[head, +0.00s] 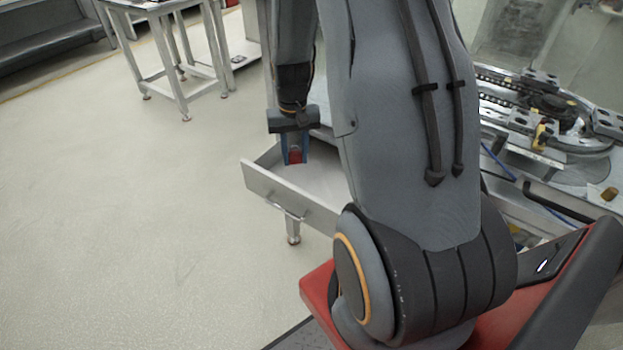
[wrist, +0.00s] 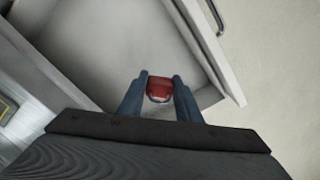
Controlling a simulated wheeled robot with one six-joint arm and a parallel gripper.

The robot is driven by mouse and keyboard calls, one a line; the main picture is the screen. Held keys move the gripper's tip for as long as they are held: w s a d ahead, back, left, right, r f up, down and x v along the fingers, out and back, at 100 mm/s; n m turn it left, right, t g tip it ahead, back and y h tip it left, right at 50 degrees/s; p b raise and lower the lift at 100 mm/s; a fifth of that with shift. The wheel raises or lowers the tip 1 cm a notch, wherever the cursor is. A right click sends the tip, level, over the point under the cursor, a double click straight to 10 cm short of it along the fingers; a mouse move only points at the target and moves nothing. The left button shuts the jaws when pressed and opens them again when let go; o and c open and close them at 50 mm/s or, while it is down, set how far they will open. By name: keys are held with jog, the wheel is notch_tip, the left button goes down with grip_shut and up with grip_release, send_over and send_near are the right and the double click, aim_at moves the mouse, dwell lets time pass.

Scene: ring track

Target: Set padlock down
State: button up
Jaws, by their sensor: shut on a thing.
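My gripper (head: 295,158) is shut on a red padlock (head: 296,155), which sits between the two blue fingers. In the wrist view the padlock (wrist: 159,88) shows its red body and a metal shackle between the fingertips of my gripper (wrist: 159,87). The padlock is over an open metal drawer (head: 285,192). In the wrist view the drawer (wrist: 212,50) shows a bare grey floor and its front wall. I cannot tell the exact height of the padlock above the drawer floor.
A ring track (head: 545,105) with metal carriages is on the bench at the right. A metal table (head: 165,50) stands at the back left. The floor (head: 110,220) to the left of the drawer is clear. The drawer's handle (head: 287,213) sticks out at its front.

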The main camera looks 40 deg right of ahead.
aim_at(297, 185)
jog(key=shift+f+p, duration=0.4)
jog(key=shift+f, duration=3.8)
jog(key=shift+f, duration=0.15)
jog(key=o, duration=1.1)
notch_tip(297, 185, up, 12)
jog(key=shift+f+b, duration=0.25)
jog(key=shift+b, duration=0.4)
jog(key=s+a+r+n, duration=0.1)
jog(key=s+a+r, duration=0.2)
jog(key=s+a, duration=0.2)
jog(key=s+a+r+n, duration=0.2)
jog(key=s+a+r, duration=0.1)
jog(key=s+a, duration=0.2)
jog(key=s+a+r+n, duration=0.2)
jog(key=s+a+r, duration=0.2)
jog(key=s+a, duration=0.1)
jog(key=shift+a, duration=0.25)
